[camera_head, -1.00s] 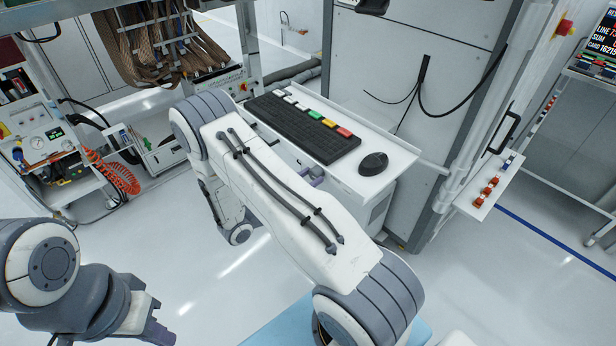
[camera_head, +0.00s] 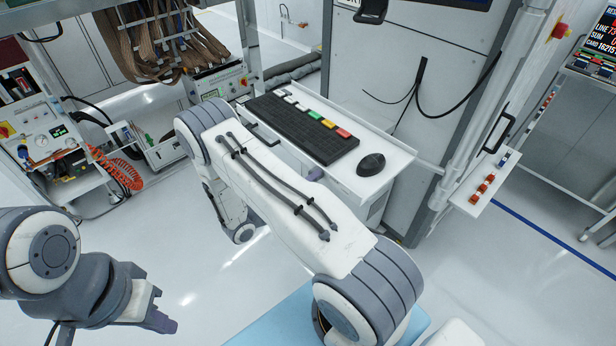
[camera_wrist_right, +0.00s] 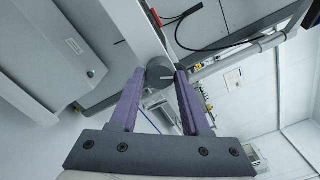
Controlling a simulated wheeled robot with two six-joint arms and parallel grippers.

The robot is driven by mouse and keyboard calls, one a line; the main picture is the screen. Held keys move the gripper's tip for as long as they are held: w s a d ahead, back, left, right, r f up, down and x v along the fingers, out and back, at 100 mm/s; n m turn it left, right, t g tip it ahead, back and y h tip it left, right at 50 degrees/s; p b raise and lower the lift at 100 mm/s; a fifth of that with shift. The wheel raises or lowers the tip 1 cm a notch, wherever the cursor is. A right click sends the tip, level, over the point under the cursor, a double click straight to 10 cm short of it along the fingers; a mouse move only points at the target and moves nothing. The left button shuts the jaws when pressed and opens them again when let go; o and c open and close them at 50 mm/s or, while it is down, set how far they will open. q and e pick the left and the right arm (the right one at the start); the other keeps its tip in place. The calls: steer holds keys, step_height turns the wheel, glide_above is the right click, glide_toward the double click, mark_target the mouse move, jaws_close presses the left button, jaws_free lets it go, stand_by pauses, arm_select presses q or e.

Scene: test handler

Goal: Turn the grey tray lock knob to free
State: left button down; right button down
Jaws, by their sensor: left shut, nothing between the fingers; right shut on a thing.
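The grey lock knob (camera_wrist_right: 160,72) is round and dark grey with a pale mark on its face, in the upper middle of the right wrist view. My right gripper (camera_wrist_right: 162,74) has its two purple fingers on either side of the knob and is shut on it. In the head view my right arm's upper link covers most of the right gripper; a small purple part (camera_head: 316,174) shows at the shelf's front edge, and the knob is hidden there. My left gripper (camera_head: 168,325) is shut and empty at the lower left, over the floor, far from the knob.
A white shelf (camera_head: 395,172) holds a keyboard (camera_head: 300,130) with coloured keys and a black mouse (camera_head: 371,164). A tall grey cabinet (camera_head: 430,110) stands behind it. A cart with an orange coiled hose (camera_head: 118,168) is at the left.

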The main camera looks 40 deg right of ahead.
steer(key=n+p, duration=0.1)
steer(key=n, duration=0.3)
steer(key=shift+n, duration=0.7)
steer(key=shift+c, duration=1.8)
jaws_free()
steer(key=shift+a, duration=0.1)
steer(key=a+b, duration=0.2)
steer(key=a, duration=0.8)
steer(key=shift+s+a, duration=0.2)
steer(key=shift+s, duration=0.2)
